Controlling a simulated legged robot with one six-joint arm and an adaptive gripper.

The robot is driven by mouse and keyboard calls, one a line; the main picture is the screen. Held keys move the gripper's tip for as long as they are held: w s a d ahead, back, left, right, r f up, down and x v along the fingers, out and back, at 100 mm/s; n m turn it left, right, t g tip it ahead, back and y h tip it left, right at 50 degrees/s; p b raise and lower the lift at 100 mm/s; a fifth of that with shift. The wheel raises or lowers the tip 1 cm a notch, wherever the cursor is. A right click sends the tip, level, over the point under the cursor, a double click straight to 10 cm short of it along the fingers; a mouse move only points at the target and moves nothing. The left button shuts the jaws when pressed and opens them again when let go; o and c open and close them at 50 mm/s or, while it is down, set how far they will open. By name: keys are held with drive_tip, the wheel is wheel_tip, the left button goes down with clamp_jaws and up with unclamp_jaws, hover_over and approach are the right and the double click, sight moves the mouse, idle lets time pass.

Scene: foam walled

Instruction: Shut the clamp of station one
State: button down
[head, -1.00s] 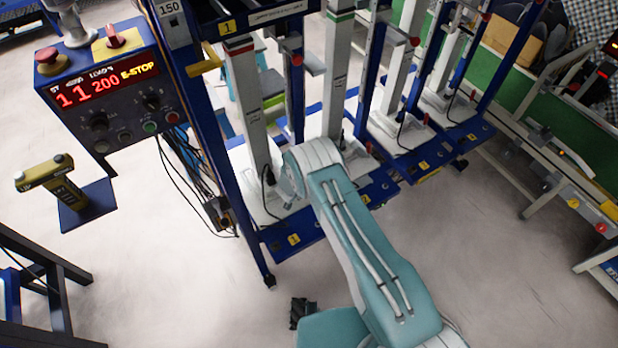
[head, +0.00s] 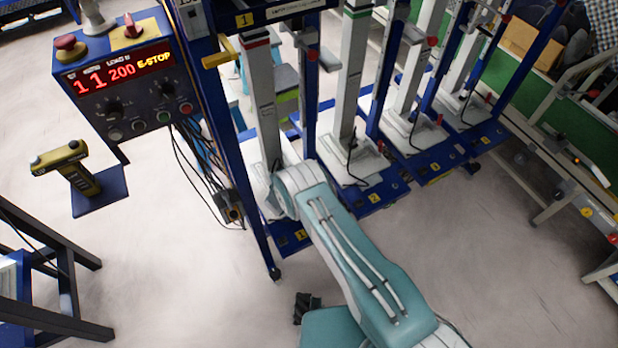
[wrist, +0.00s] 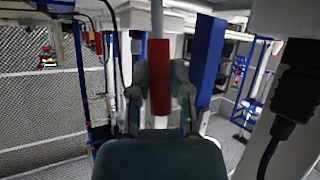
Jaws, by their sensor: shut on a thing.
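Station one (head: 262,110) is the nearest bay of the blue rack, with yellow "1" labels at top and base. A yellow lever (head: 222,54) sticks out at its upper left. In the wrist view, my gripper (wrist: 159,92) has its two fingers on either side of an upright red handle (wrist: 159,65), shut on it. The handle hangs on a pale rod. I cannot tell from these frames how far the clamp is closed. In the head view my teal arm reaches to station one's base, and its end and gripper are hidden.
A control box (head: 125,85) with a red display reading "11 200 E-STOP" stands at left. A yellow-topped pedestal (head: 72,163) stands below it. More stations are in a row to the right, then a green conveyor (head: 530,90). Loose cables hang beside the rack. The front floor is mostly clear.

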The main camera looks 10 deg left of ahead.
drive_tip(key=shift+s+a+f, duration=0.1)
drive_tip(key=shift+s+a, duration=0.05)
drive_tip(key=c, duration=0.5)
unclamp_jaws()
drive_tip(key=shift+a, duration=0.1)
drive_tip(key=shift+c, duration=0.2)
drive_tip(key=v, duration=0.7)
drive_tip(key=shift+s+a, duration=0.1)
drive_tip(key=shift+a, duration=0.05)
